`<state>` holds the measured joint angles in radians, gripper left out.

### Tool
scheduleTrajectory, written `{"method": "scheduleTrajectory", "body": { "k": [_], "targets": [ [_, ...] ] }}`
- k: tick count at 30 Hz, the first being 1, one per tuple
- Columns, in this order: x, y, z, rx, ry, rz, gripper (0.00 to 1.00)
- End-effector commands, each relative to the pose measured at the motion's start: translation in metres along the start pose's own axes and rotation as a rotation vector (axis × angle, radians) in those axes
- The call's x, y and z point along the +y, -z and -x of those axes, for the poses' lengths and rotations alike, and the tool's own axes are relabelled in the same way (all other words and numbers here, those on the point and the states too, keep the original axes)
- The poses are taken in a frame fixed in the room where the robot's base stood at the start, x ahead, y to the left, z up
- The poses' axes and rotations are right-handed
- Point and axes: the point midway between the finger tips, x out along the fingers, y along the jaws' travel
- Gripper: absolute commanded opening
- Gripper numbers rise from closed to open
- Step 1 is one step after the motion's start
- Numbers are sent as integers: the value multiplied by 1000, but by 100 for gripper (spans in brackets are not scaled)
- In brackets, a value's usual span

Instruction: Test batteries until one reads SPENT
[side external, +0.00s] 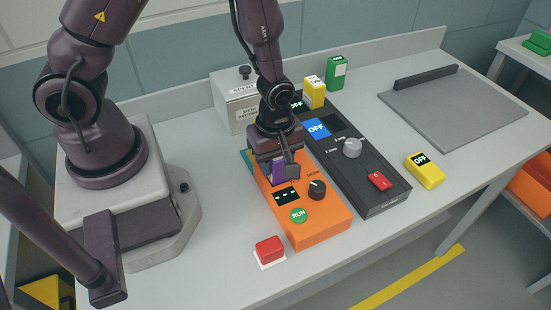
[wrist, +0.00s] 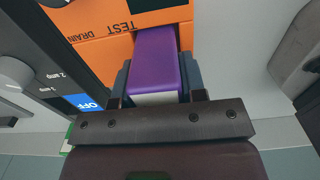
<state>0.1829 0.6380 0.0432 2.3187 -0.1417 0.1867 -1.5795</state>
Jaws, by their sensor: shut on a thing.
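My gripper (side external: 279,167) is shut on a purple battery (side external: 278,173) at the rear of the orange tester (side external: 325,226). In the wrist view the purple battery (wrist: 156,58) sits between both fingers, its far end at the opening by the word TEST on the orange tester (wrist: 110,18). I cannot tell how deep it sits. The tester's black display (side external: 286,196) shows dashes; beside it are a dark knob (side external: 317,189) and a green RUN button (side external: 298,215). A yellow block (side external: 314,92) and a green block (side external: 336,73), possibly batteries, stand upright behind the dark unit.
A grey spent-battery box (side external: 236,108) is behind. A red button (side external: 269,250) is in front.

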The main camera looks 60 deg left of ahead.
Motion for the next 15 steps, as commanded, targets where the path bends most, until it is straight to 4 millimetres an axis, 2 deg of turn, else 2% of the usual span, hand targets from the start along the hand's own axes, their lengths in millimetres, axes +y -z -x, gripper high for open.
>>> {"method": "scheduleTrajectory", "body": {
  "k": [9, 10, 13, 14, 15],
  "targets": [
    [0, 0, -3, 0, -1, 0, 3],
    [0, 0, -3, 0, -1, 0, 40],
    [0, 0, -3, 0, -1, 0, 63],
    [0, 0, -3, 0, -1, 0, 68],
    [0, 0, -3, 0, -1, 0, 68]
  ]
}}
